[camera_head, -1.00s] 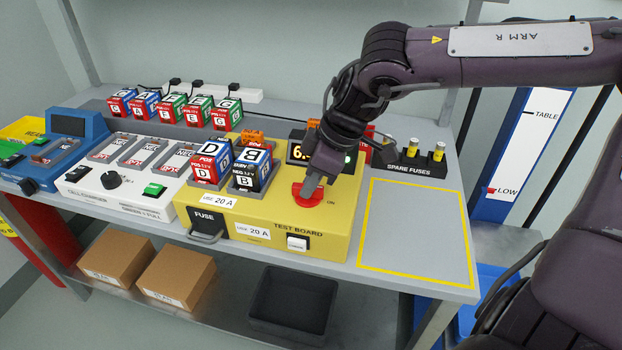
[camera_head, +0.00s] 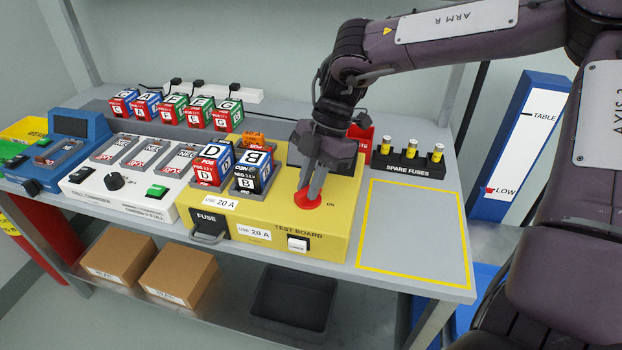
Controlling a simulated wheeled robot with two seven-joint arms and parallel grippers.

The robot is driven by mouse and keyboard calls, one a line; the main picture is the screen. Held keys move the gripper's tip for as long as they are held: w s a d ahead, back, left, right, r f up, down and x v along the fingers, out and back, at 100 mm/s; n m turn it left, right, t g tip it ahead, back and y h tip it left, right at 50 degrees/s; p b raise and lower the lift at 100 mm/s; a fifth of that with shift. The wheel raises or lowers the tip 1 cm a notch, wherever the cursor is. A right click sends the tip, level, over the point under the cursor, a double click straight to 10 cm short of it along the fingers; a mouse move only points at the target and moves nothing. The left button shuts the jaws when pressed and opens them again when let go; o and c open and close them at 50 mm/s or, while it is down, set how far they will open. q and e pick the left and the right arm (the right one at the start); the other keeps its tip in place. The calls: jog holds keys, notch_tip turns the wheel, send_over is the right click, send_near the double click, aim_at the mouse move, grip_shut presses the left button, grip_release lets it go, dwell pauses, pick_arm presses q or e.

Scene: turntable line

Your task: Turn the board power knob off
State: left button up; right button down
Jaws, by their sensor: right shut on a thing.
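The yellow test board (camera_head: 265,243) stands on the bench. Its red power knob (camera_head: 308,203) is at the board's right side, beside the "ON" label. My right gripper (camera_head: 311,190) points down over the knob and is shut on it, hiding the knob's upper part. The board's display (camera_head: 298,152) is partly hidden behind the gripper and looks dark where it shows. Two battery blocks, D (camera_head: 212,166) and B (camera_head: 254,172), sit in the board's slots. My left gripper is not in view.
A black spare-fuse holder (camera_head: 412,163) stands behind the empty yellow-outlined area (camera_head: 415,232). The white cell charger (camera_head: 140,197) is left of the board. Several lettered blocks (camera_head: 174,109) line the back. A black fuse drawer handle (camera_head: 208,237) juts from the front.

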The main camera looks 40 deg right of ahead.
jog(key=n+g+p, duration=0.1)
jog(key=n, duration=0.2)
jog(key=shift+w+r+h, duration=0.1)
jog(key=shift+w+h, duration=0.05)
jog(key=shift+h, duration=0.15)
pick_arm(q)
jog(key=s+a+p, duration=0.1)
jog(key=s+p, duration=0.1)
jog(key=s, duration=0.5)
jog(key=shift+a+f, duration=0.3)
pick_arm(e)
jog(key=shift+a+n+g+h, duration=0.1)
jog(key=shift+n+g+h, duration=0.35)
jog(key=shift+n, duration=1.45)
jog(key=c, duration=1.4)
grip_release()
